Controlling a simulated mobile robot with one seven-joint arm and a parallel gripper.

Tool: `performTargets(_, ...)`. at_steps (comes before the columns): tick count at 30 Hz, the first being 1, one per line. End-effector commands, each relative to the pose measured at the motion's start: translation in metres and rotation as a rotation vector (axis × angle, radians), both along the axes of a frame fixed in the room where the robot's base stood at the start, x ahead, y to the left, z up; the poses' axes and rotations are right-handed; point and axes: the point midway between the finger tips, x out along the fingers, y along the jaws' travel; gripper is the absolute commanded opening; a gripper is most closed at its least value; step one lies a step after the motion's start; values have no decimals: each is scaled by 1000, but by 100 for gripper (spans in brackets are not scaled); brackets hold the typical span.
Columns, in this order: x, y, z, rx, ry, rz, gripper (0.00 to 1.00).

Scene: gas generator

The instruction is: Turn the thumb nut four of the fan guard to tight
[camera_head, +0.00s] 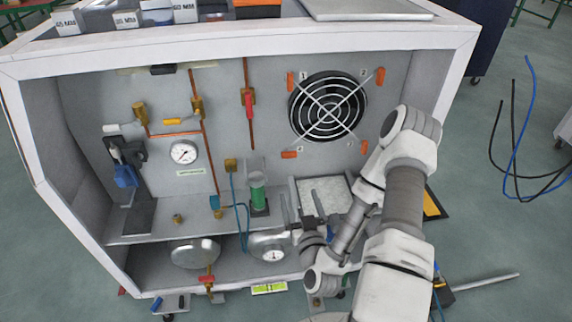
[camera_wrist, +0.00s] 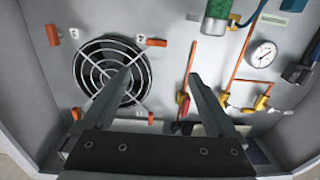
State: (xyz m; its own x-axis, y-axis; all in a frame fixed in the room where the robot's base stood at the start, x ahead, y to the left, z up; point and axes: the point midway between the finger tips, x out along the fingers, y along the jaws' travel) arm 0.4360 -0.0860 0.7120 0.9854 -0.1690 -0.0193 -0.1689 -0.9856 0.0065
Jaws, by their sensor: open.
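The fan guard (camera_head: 328,107) is a round wire grille on the back panel, with orange thumb nuts at its corners. Thumb nut four (camera_head: 289,154) appears to be the lower-left one and lies level. The wrist view is upside down; there the nut (camera_wrist: 156,42) shows at the guard's upper right beside a label that reads like a 4. My gripper (camera_head: 301,203) is open and empty, below the nut and apart from it. In the wrist view my gripper's fingers (camera_wrist: 166,70) are spread, with the left tip over the guard's edge.
A green cylinder (camera_head: 258,194) stands left of my gripper, with a blue tube beside it. A pale square plate (camera_head: 322,194) lies behind the gripper. Valves, copper pipes and a gauge (camera_head: 184,152) fill the panel's left side. The cabinet's right wall (camera_head: 440,75) is close to my arm.

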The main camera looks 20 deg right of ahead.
Motion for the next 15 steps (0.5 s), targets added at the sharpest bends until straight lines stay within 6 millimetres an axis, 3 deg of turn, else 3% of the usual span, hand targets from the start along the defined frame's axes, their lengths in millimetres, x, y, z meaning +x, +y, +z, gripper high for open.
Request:
performTargets(7,3,-5,-3,11,-26,-32,92)
performTargets(15,53,-16,-3,11,-28,-34,92)
